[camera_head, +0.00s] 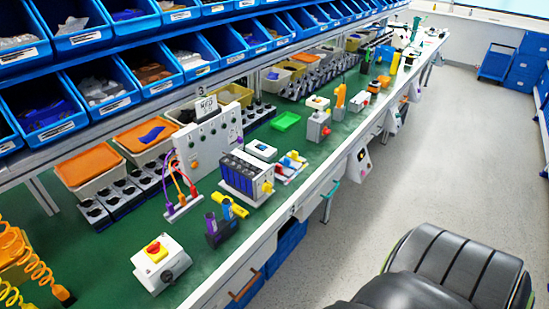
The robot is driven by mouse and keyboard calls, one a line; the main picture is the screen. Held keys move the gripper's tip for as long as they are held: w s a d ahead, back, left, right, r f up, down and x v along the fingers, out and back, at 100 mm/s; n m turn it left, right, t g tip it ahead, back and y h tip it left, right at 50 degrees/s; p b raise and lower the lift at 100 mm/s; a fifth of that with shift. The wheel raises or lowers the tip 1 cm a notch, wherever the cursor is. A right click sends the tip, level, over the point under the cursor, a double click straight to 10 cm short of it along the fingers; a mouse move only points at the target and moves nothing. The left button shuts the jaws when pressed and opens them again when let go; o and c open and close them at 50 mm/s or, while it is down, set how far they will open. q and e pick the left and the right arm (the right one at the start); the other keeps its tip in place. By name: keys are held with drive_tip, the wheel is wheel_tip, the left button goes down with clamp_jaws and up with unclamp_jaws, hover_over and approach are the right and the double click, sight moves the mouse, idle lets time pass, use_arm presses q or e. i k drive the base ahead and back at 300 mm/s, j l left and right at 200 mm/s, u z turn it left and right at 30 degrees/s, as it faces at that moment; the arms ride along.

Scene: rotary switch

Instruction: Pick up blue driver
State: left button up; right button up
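A small dark holder (222,232) stands on the green bench top, left of the bench's front edge. Slim blue-purple handles (211,221) stand upright in it, and a bright blue piece (227,209) shows beside a yellow tool (238,208). Which of these is the blue driver is too small to tell. Another flat blue object (152,134) lies on an orange-topped bin (143,136) farther back. Neither of my grippers is in view.
A white box with a red-and-yellow rotary switch (158,251) stands in front of the holder. A grey panel with plugged cables (208,143) and a battery-like module (245,175) stand behind. Blue bins (45,108) line the back.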

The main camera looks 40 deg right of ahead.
sight(226, 204)
drive_tip(key=z, duration=1)
